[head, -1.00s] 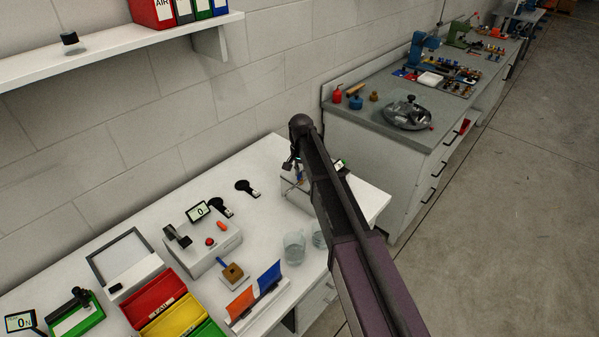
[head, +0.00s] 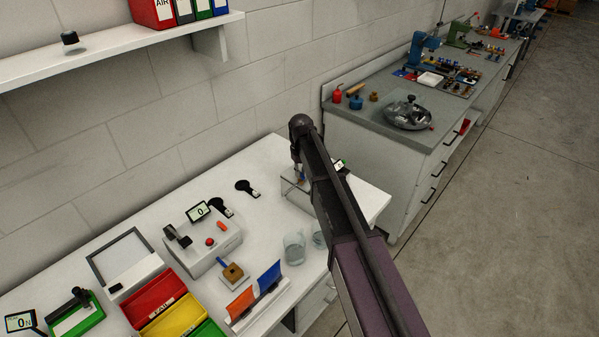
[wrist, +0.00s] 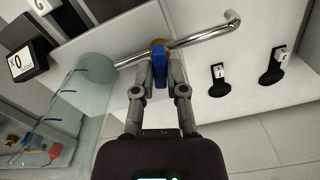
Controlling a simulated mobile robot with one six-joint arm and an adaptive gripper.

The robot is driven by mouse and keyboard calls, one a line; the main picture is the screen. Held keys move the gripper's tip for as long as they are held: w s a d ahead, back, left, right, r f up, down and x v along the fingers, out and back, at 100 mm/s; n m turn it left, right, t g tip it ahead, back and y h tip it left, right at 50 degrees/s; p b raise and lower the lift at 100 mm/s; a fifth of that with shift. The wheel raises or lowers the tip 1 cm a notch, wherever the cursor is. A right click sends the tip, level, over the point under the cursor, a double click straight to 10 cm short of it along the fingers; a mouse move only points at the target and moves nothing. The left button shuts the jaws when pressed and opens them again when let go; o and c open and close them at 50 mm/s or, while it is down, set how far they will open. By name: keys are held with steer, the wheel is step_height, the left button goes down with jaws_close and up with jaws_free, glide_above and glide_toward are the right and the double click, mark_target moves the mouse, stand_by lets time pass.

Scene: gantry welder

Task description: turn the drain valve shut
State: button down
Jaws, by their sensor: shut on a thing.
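The drain valve has a blue lever handle (wrist: 159,62) on a shiny metal pipe (wrist: 208,35), with a bit of brass showing behind the handle in the wrist view. My gripper (wrist: 160,68) is shut on the blue handle, one finger on each side of it. In the wrist view the handle lies across the pipe's line, roughly in line with my fingers. In the head view my arm hides most of the valve and gripper. A clear tank (wrist: 84,88) stands at the left in the wrist view.
A small display (wrist: 22,62) stands beyond the tank. Two black tags (wrist: 218,80) and (wrist: 272,66) lie on the white bench. In the head view, glass beakers (head: 294,248) and a switch box (head: 203,243) stand left of my arm. A wall is behind.

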steer(key=shift+w+n, duration=0.1)
steer(key=shift+n, duration=1.8)
steer(key=c, duration=0.7)
jaws_free()
steer(key=s+d+m, duration=0.3)
steer(key=s+d, duration=0.4)
steer(key=s, duration=0.2)
steer(key=s+d+m, duration=0.4)
steer(key=s+d, duration=0.4)
steer(key=s+d+m, duration=0.3)
steer(key=s+d, duration=0.4)
steer(key=s, duration=0.2)
steer(key=shift+s+d, duration=0.25)
steer(key=shift+s, duration=0.05)
